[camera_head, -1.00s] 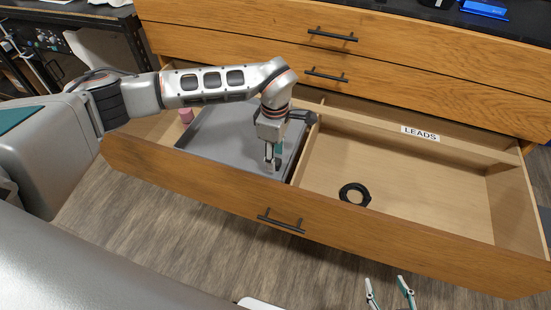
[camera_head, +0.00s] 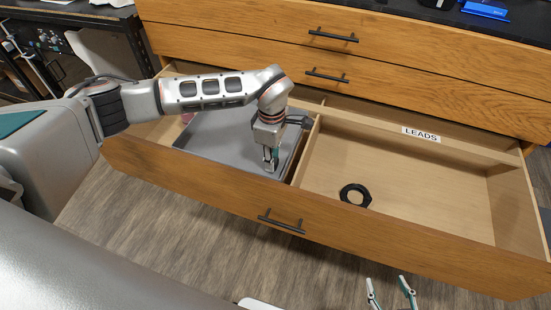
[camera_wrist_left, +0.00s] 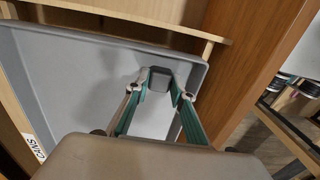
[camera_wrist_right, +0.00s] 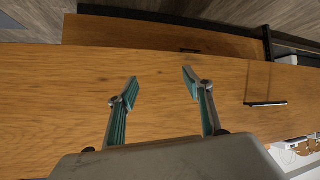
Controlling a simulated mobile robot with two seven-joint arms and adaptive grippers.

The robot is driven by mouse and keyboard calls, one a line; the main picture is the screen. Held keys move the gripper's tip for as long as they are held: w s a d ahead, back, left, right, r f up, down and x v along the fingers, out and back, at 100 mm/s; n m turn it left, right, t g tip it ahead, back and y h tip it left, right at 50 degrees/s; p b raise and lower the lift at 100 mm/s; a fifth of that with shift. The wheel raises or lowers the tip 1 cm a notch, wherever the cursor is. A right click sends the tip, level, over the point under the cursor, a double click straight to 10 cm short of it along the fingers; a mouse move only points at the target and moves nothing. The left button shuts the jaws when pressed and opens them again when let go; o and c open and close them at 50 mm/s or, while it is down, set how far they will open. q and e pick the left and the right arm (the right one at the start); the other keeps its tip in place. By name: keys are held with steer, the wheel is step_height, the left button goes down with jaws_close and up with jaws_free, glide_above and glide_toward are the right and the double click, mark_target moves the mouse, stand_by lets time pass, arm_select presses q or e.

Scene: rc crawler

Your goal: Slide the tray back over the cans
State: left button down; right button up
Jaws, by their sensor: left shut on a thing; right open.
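The grey tray (camera_head: 222,138) lies in the left compartment of the open drawer. In the left wrist view the tray (camera_wrist_left: 75,75) fills much of the picture. My left gripper (camera_head: 270,163) points down at the tray's right front part. Its fingers are shut on a small dark grey block (camera_wrist_left: 158,77) at the tray, which looks like its grip. A pink can (camera_head: 187,118) barely shows at the tray's back left; the arm and tray hide the rest of that area. My right gripper (camera_head: 388,283) is open and empty in front of the drawer; its fingers (camera_wrist_right: 160,83) stand apart.
A wooden divider (camera_head: 306,150) separates the tray's compartment from the right one, which holds a black ring-shaped object (camera_head: 355,195). A LEADS label (camera_head: 421,135) is on the rear divider. A partly seen CANS label (camera_wrist_left: 34,148) shows in the left wrist view.

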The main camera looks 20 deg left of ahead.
mark_target(196, 143)
arm_select(q)
steer(key=a, duration=0.3)
steer(key=a+p, duration=0.1)
steer(key=a, duration=0.2)
steer(key=a+p, duration=0.1)
steer(key=a, duration=0.2)
steer(key=shift+w+a+r, duration=0.1)
steer(key=shift+w+r, duration=0.1)
steer(key=shift+r, duration=0.1)
steer(key=a, duration=0.5)
steer(key=a+p, duration=0.1)
steer(key=a, duration=0.5)
steer(key=a+p, duration=0.1)
steer(key=a, duration=0.4)
steer(key=shift+w+a+f, duration=0.2)
steer(key=shift+a+f, duration=0.05)
steer(key=shift+a, duration=0.4)
arm_select(e)
steer(key=shift+s+a+r, duration=0.25)
steer(key=shift+r, duration=0.35)
steer(key=shift+s+a+r, duration=0.2)
steer(key=shift+s+r, duration=0.05)
steer(key=shift+r, duration=0.35)
steer(key=shift+r, duration=0.1)
